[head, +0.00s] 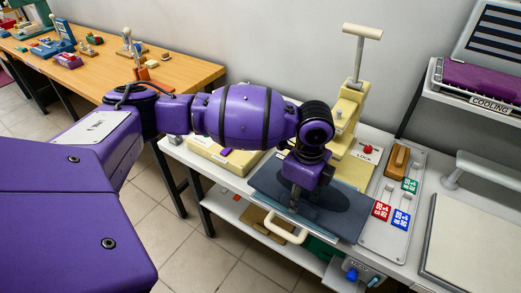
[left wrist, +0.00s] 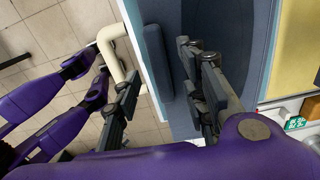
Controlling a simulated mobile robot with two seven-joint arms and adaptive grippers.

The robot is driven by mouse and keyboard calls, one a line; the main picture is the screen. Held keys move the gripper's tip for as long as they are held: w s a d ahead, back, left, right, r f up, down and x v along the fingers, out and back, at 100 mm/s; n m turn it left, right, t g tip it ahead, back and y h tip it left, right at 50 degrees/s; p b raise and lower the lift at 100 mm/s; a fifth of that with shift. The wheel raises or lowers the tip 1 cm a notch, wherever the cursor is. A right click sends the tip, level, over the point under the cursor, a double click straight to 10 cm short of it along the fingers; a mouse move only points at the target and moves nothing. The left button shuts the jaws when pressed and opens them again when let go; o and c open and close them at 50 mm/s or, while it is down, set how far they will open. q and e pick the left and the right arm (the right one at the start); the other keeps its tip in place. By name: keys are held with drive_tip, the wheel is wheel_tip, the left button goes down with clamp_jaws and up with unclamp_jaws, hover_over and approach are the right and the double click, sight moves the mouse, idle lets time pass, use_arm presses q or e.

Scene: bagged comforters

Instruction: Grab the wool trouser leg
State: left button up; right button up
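A dark slate-blue flat piece (head: 338,207) lies on the press on the white bench. In the left wrist view it is a dark blue panel (left wrist: 165,15) with a dark raised strip (left wrist: 156,60) along its left side. I cannot tell for certain which part is the wool trouser leg. My left gripper (head: 295,203) points down over the slate-blue piece near its front edge. In the left wrist view the gripper (left wrist: 159,80) is open, with the raised strip between its spread fingers. Contact is not clear. My right gripper is not in view.
A cream handle (head: 287,234) projects at the press front. A cream post with a T-bar (head: 361,31) stands behind. A switch panel (head: 391,205) lies right of the press. Folded purple cloth (head: 482,83) sits on a rack marked COOLING. A wooden table (head: 180,72) stands left.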

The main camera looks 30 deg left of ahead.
use_arm(q)
wheel_tip(320, 180, down, 2)
drive_tip(key=shift+w+r, duration=0.1)
drive_tip(key=shift+r, duration=0.05)
clamp_jaws()
drive_tip(key=shift+d, duration=0.1)
